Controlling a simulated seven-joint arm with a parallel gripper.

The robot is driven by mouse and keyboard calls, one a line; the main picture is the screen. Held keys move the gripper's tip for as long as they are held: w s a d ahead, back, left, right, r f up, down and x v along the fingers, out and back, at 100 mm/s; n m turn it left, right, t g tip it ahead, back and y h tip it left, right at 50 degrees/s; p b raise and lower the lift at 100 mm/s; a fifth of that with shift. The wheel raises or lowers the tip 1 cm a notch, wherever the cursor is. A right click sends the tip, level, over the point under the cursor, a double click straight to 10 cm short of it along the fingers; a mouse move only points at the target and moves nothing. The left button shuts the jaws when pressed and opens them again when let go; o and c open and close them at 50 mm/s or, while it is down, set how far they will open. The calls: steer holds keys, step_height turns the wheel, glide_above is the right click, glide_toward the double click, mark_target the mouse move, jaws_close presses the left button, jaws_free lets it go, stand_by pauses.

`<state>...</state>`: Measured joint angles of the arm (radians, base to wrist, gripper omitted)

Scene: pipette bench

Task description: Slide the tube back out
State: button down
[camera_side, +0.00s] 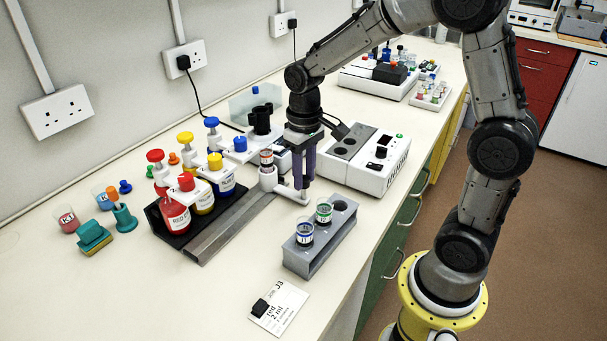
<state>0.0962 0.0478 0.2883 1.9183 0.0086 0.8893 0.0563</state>
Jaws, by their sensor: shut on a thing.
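A small tube (266,158) with an orange-red band and a dark band stands upright in a white round holder (268,180) at the right end of the grey rail (232,222). A white arm runs from this holder to the right and ends in a white handle (304,196). My gripper (304,182) points down, with its purple fingers closed around the upper part of this handle, just right of the tube. The exact contact is partly hidden by the fingers. Red, yellow and blue bottles (174,213) stand in a black rack left of the rail.
A grey rack (318,250) with blue and green labelled tubes stands close in front of my gripper. A white device (368,165) is behind right. A job card (279,306) lies near the front edge. Teal and orange items (94,238) lie left.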

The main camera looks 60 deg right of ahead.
steer(key=c, duration=0.6)
jaws_free()
steer(key=shift+d, duration=0.25)
steer(key=shift+o, duration=0.2)
step_height(320, 180, up, 14)
steer(key=shift+r, duration=0.1)
steer(key=s+a+r+t, duration=0.2)
steer(key=s+r, duration=0.2)
steer(key=s, duration=0.1)
steer(key=s+f+n+t, duration=0.1)
steer(key=s+f, duration=0.3)
steer(key=s, duration=0.2)
steer(key=s+a+f+t, duration=0.1)
steer(key=s+f+t, duration=0.1)
steer(key=s, duration=0.4)
steer(key=shift+s+a+f+n+t, duration=0.2)
steer(key=shift+a+f+n+t, duration=0.15)
steer(key=shift+f, duration=0.55)
